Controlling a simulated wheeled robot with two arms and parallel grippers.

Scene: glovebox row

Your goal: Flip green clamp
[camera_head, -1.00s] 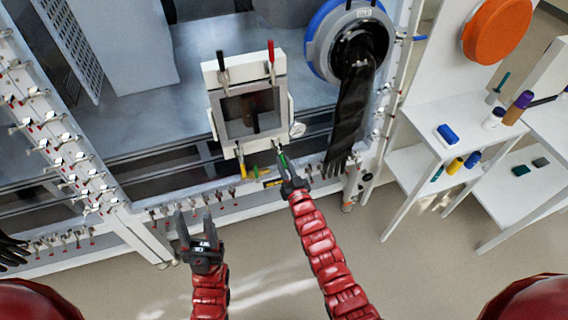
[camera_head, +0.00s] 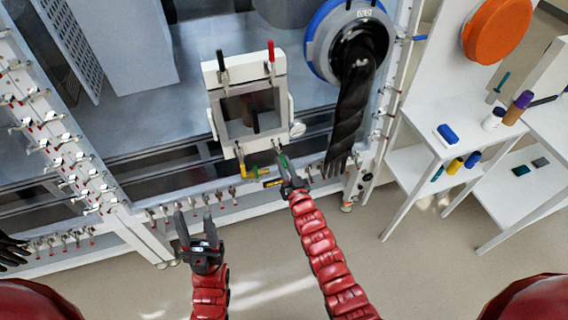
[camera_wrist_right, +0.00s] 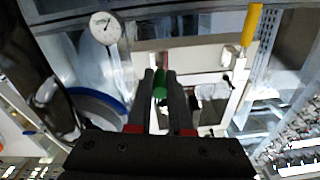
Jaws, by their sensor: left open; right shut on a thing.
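The green clamp (camera_head: 283,161) is at the lower right corner of the white framed window box (camera_head: 213,90). My right gripper (camera_head: 291,182) reaches up to it and is shut on its green handle. In the right wrist view the green clamp handle (camera_wrist_right: 160,84) sits between the two dark fingers of my right gripper (camera_wrist_right: 165,88). The rest of the clamp is largely hidden by the fingers. My left gripper (camera_head: 197,226) is open and empty, low in front of the glovebox, apart from the clamps.
A yellow clamp (camera_head: 243,170) hangs left of the green one; black (camera_head: 221,62) and red (camera_head: 271,55) clamps stand on the box's top edge. A black glove (camera_head: 350,115) hangs close right of my right gripper. A round gauge (camera_head: 298,130) sits beside the box. Floor below is free.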

